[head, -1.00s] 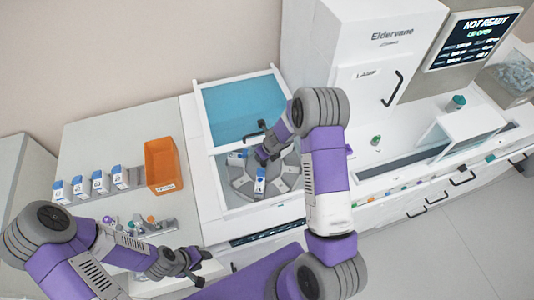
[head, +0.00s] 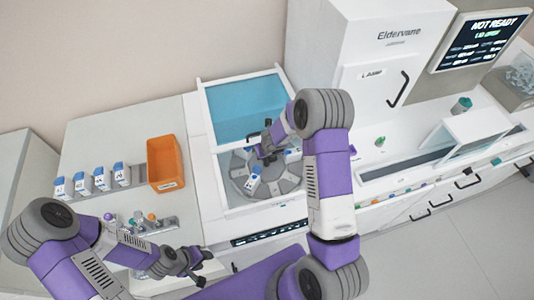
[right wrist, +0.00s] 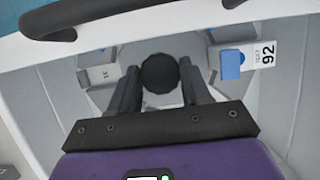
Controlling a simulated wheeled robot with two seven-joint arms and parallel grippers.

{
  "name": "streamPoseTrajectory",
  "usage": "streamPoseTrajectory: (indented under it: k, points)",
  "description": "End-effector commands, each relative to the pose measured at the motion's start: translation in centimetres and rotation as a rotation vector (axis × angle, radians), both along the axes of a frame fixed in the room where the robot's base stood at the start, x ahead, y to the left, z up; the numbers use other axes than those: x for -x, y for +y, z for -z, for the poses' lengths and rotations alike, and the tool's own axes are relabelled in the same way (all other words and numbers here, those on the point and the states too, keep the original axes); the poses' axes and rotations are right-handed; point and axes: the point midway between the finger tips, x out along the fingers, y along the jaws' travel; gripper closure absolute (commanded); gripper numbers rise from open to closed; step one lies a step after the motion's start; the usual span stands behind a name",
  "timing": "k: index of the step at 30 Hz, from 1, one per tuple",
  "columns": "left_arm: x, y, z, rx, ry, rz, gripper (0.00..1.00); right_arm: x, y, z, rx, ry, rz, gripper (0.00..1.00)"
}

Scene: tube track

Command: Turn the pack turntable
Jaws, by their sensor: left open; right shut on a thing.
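The pack turntable (head: 240,182) is a grey round plate with pale slots, inside the open white machine bay. One white-and-blue pack (head: 254,183) sits at its front and another (head: 291,154) at its right. My right gripper (head: 267,150) reaches down over its centre. In the right wrist view its fingers are shut on the round black knob (right wrist: 160,73), one on each side. A blue-capped pack labelled 92 (right wrist: 231,66) shows right of it. My left gripper (head: 194,266) is open and empty, low over the left counter's front.
The bay's lid (head: 245,106) is raised behind the turntable. An orange bin (head: 164,163) and several blue-and-white packs (head: 100,179) stand on the left counter. The screen (head: 480,40) reads NOT READY, and its smaller line appears to say lid open.

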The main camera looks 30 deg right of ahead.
Motion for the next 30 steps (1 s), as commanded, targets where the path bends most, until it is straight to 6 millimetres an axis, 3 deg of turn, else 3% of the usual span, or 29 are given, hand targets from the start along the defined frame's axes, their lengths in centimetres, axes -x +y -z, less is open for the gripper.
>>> streamPoseTrajectory:
  k: [15, 16, 17, 26, 30]
  points:
    - [0.0, 0.0, 0.0, 0.000, 0.000, 0.000, 0.57, -0.1, 0.0, -0.1, 0.001, -0.002, 0.010, 1.00]
    - [0.0, 0.0, 0.0, 0.000, 0.000, 0.000, 0.57, -0.1, 0.0, -0.1, 0.001, -0.002, 0.010, 0.48]
    - [0.0, 0.0, 0.0, 0.000, 0.000, 0.000, 0.57, -0.1, 0.0, -0.1, 0.001, -0.002, 0.010, 0.43]
    - [0.0, 0.0, 0.0, 0.000, 0.000, 0.000, 0.57, 0.0, 0.0, -0.2, 0.000, -0.001, 0.009, 0.43]
    - [0.0, 0.0, -0.6, 0.000, 0.000, 0.000, 0.57, 0.5, 0.1, -1.6, 0.001, -0.002, 0.010, 0.43]
